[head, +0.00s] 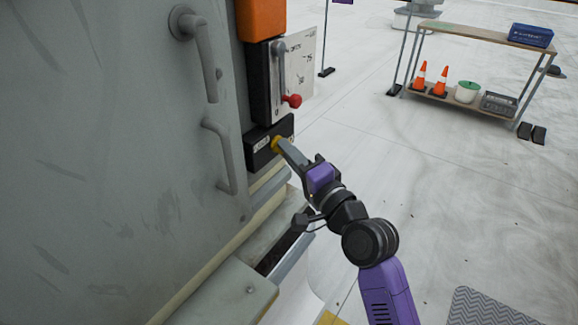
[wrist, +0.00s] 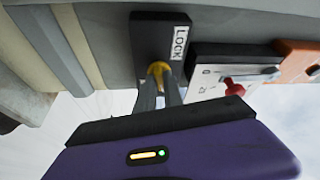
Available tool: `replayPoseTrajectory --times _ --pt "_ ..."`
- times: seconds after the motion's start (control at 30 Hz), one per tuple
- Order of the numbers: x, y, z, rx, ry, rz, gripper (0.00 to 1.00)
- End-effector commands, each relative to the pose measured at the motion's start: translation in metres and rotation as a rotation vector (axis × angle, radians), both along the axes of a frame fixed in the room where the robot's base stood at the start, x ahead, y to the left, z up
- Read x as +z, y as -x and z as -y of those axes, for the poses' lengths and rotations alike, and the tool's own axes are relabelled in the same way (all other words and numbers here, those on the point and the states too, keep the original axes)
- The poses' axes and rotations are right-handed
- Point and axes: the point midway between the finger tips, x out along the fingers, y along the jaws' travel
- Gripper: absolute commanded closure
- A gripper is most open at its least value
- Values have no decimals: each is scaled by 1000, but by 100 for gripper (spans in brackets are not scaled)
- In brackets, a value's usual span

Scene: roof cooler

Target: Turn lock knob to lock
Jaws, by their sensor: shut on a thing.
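The lock knob is yellow and sits on a black lock plate (head: 262,150) on the cooler's side, below the lever panel. In the wrist view the knob (wrist: 158,69) shows between my fingertips, and the lock plate (wrist: 150,35) carries a white label reading LOCK. My gripper (head: 281,146) reaches the knob from the lower right and is shut on it. My gripper (wrist: 159,85) also shows in the wrist view, with both fingers around the knob. The fingers hide part of the knob, so I cannot tell its exact turn.
A lever panel with a red knob (head: 292,100) is just above the plate. An orange box (head: 262,20) is above that. Grey door handles (head: 218,155) stick out on the left. A ledge (head: 225,290) lies below. A shelf with cones (head: 440,80) stands far right on open floor.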

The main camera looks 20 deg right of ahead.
Motion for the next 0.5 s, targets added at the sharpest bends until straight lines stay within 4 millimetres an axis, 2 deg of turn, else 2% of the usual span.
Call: replayPoseTrajectory --times 0.03,0.5 --pt "-11 0 1 0 27 23 100" --pt "-14 -1 3 -2 316 232 100"
